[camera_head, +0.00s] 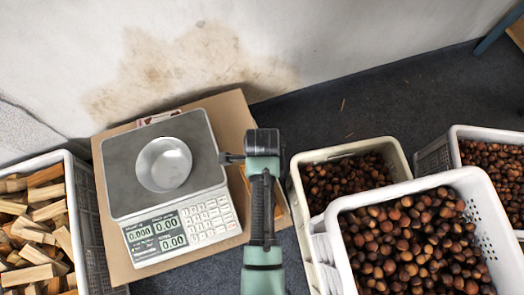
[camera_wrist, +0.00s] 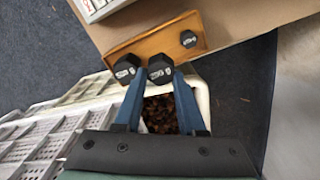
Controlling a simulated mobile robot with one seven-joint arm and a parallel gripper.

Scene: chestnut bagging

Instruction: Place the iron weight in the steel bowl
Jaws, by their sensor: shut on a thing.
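The steel bowl (camera_head: 164,165) sits empty on the platform of the scale (camera_head: 125,160) in the head view. In the wrist view, my gripper (camera_wrist: 159,77) has its two blue fingers around a black hexagonal iron weight (camera_wrist: 160,68). Another black weight (camera_wrist: 126,68) is just left of it, and a smaller one (camera_wrist: 189,39) sits on the wooden tray (camera_wrist: 150,48). My arm hides most of this tray in the head view, and I cannot see the held weight there. I cannot tell how far the held weight is above the tray.
The scale stands on a cardboard sheet (camera_head: 235,110). Its displays read zero. A crate of wood pieces (camera_head: 84,210) stands at the left. Chestnut crates stand at the right, the nearest one (camera_head: 500,235) close to my arm. A wall rises behind.

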